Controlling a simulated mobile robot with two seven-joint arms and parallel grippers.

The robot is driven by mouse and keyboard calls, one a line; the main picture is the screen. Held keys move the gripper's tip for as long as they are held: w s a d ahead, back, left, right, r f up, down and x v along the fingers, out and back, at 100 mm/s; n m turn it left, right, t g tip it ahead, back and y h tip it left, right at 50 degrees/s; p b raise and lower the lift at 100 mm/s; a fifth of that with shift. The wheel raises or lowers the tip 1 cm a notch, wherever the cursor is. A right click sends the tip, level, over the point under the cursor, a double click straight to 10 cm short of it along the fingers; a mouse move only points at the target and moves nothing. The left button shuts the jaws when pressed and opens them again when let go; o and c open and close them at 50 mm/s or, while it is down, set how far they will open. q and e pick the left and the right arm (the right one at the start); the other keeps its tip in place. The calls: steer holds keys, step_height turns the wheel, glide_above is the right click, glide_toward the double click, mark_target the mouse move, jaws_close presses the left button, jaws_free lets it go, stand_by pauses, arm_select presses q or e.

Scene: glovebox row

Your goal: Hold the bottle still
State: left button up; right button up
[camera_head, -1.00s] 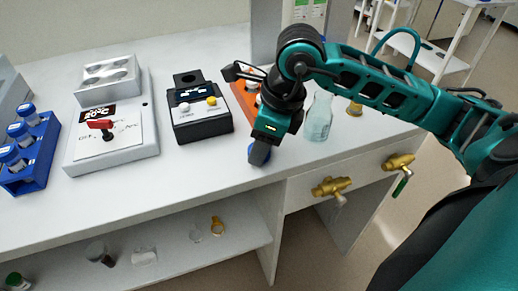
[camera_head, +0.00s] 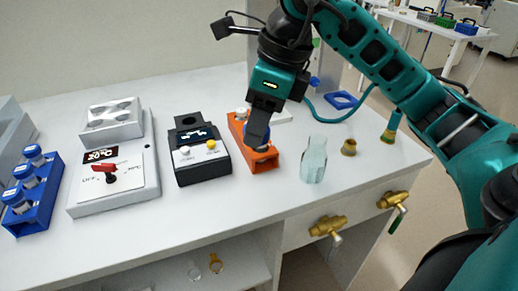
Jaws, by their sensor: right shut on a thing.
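My right gripper (camera_head: 258,132) is shut on a blue-capped bottle (camera_head: 266,138), of which only a little blue shows beside the fingers. The gripper points down over the orange holder (camera_head: 264,163). The fingers hide most of the bottle, so I cannot tell how deep it sits in the holder. A pale, clear glass bottle (camera_head: 314,162) stands upright and open on the bench, to the right of the holder and apart from the gripper. My left gripper is not in view.
Left of the holder stand a dark device with a small screen (camera_head: 200,165), a grey box with a red switch (camera_head: 112,185) and a blue rack (camera_head: 35,205) of blue-capped vials. Brass valves (camera_head: 327,228) stick out from the bench front. The front bench strip is clear.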

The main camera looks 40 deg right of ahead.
step_height(320, 180, up, 5)
steer(key=shift+f+p, duration=0.1)
steer(key=shift+p, duration=0.25)
